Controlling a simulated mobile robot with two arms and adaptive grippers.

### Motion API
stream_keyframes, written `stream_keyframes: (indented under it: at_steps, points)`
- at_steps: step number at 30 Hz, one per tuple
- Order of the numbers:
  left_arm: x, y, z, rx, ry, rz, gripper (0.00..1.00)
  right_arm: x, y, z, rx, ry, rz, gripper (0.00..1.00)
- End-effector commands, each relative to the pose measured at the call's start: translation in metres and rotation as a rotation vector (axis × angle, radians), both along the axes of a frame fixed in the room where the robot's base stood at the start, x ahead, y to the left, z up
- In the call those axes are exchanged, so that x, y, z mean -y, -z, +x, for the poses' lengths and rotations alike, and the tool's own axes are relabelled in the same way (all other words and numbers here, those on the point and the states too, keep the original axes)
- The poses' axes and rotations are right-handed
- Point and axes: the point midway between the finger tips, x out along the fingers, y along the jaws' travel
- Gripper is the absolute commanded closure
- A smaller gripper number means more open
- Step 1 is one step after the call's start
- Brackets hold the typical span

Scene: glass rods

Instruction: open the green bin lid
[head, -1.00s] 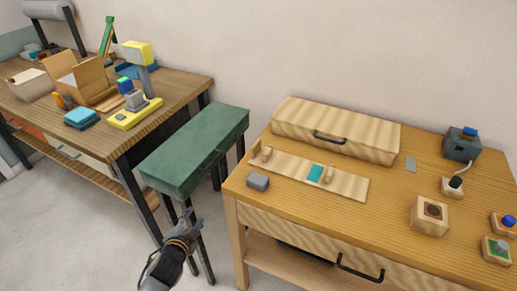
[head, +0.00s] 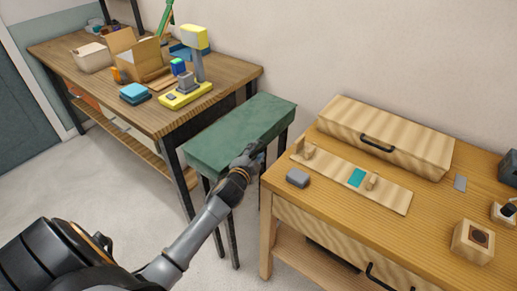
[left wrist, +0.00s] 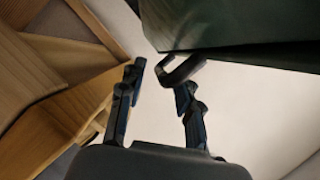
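The green bin (head: 235,128) stands on dark legs between the two tables, its lid down. In the left wrist view its dark green body (left wrist: 240,22) fills the top right, with a dark handle (left wrist: 187,68) sticking out below it. My left gripper (head: 256,152) is at the bin's front right side in the head view, where it hides the handle. In the left wrist view my left gripper (left wrist: 155,76) has its fingers apart, with the handle's end close to the right finger. I cannot tell whether they touch. My right gripper is out of view.
The light wooden table (head: 400,230) stands close on the right, with a wooden box (head: 385,135) and a grey block (head: 298,177). The darker table (head: 150,108) at the left holds a cardboard box and a yellow device. Open floor lies at the front left.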

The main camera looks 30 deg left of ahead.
Motion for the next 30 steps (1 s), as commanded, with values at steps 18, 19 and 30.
stream_keyframes:
  at_steps: [18, 19, 30]
  points:
    - [-0.005, 0.006, 0.023, -0.001, 0.001, 0.000, 0.72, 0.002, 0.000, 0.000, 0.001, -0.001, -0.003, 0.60]
    - [-0.005, 0.006, 0.023, -0.001, 0.001, 0.000, 0.79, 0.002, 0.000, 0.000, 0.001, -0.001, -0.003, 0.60]
    - [-0.005, 0.006, 0.022, -0.002, 0.000, -0.001, 1.00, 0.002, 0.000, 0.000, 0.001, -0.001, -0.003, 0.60]
